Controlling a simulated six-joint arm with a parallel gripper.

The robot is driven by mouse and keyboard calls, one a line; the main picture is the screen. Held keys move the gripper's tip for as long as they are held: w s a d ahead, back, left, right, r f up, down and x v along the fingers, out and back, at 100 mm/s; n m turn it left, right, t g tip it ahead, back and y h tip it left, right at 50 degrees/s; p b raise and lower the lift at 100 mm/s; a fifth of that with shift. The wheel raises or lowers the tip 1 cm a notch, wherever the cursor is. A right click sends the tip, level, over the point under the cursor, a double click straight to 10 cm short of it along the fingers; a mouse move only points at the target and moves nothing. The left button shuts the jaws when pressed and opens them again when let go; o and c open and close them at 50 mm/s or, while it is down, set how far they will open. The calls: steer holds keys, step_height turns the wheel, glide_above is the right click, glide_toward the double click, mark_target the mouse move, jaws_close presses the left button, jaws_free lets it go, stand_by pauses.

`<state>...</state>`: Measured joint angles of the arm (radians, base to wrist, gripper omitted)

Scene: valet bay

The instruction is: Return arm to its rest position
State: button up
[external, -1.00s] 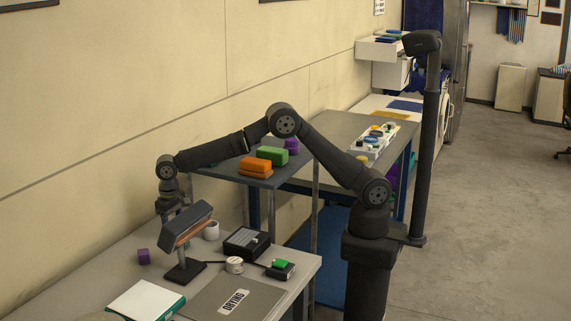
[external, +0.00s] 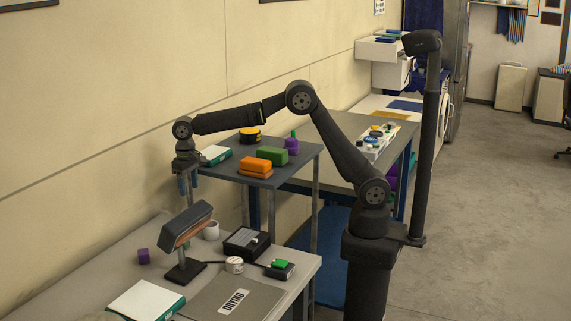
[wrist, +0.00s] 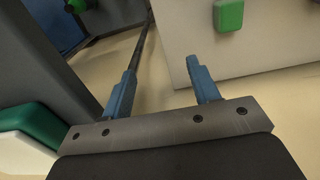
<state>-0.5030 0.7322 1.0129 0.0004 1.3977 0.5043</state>
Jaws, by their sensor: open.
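My gripper (external: 188,185) hangs from my raised arm at the left, above the workbench and left of the small raised shelf. Its two blue fingers point down, above and behind the dark tilted head of the lamp-like stand (external: 187,228). In the wrist view my gripper (wrist: 160,78) has its blue fingers spread apart, with nothing between them.
The raised shelf (external: 303,151) holds an orange block (external: 254,166), a green block (external: 272,155), a white-green book (external: 216,155) and a yellow-black round item (external: 249,135). The bench holds a mug (external: 211,231), a purple cube (external: 143,256) and a book (external: 147,300). The wall is close behind.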

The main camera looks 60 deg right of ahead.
step_height(320, 180, up, 18)
steer(key=w+d+m, duration=0.1)
steer(key=d, duration=0.9)
steer(key=w+d+m, duration=0.2)
steer(key=d, duration=0.8)
steer(key=shift+w+d+r+m, duration=0.2)
steer(key=shift+w+r+m, duration=0.1)
steer(key=shift+r, duration=0.05)
steer(key=shift+o, duration=0.5)
